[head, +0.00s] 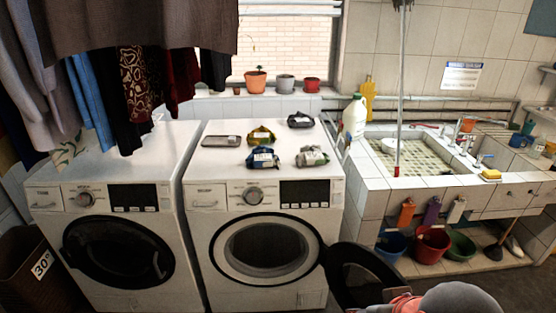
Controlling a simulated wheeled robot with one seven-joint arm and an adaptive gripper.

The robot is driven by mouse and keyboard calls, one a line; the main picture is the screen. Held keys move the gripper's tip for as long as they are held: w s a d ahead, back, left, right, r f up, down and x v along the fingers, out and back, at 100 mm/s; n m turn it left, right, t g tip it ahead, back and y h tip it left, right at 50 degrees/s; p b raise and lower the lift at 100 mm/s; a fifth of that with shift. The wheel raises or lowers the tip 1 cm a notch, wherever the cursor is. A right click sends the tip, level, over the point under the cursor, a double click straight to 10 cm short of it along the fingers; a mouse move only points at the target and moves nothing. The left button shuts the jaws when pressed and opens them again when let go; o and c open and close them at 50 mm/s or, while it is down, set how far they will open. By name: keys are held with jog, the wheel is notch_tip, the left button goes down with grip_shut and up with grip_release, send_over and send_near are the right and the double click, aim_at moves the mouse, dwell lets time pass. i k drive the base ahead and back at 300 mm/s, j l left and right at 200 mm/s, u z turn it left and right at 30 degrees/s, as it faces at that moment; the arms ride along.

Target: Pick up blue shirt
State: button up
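A small folded blue cloth (262,158) with a white patch lies on top of the right washing machine (225,143), near its front edge. It may be the blue shirt, but it is too small to be sure. A blue garment (90,95) also hangs at the upper left among darker clothes. Part of my arm shows at the bottom right, in front of the open washer door.
A grey-white bundle (312,156), a yellow-green bundle (261,136), a black bundle (300,120) and a flat grey item (221,140) lie around the blue cloth. The round washer door (362,275) stands open. A white jug (354,116) stands at the tiled sink.

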aim_at(263, 156)
jog(key=i+j, duration=0.85)
jog(key=j, duration=0.15)
